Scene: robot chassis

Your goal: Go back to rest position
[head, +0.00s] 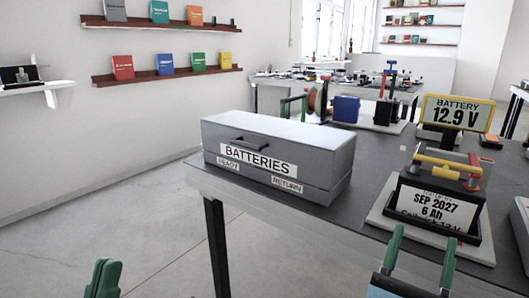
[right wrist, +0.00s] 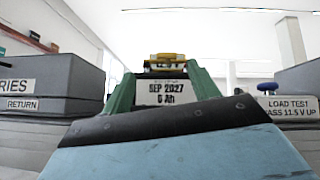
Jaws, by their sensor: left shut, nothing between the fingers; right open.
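My left gripper (head: 103,279) is shut and empty at the lower left of the head view, over the floor, away from the table. My right gripper (head: 422,236) is open at the lower right, in front of the labelled battery (head: 437,208). Nothing is held between its green fingers. The battery reads "SEP 2027" and "6 Ah" and has yellow and red parts on top. In the right wrist view, the battery (right wrist: 168,92) shows between the open fingers (right wrist: 163,75), beyond their tips.
A grey "BATTERIES" box (head: 318,160) stands shut on the dark table (head: 372,175). A yellow-framed "12.9 V" display (head: 458,113) stands behind the battery. A blue box (head: 346,109) is farther back. Open floor (head: 90,235) lies left of the table. A "LOAD TEST" unit (right wrist: 290,103) is at right.

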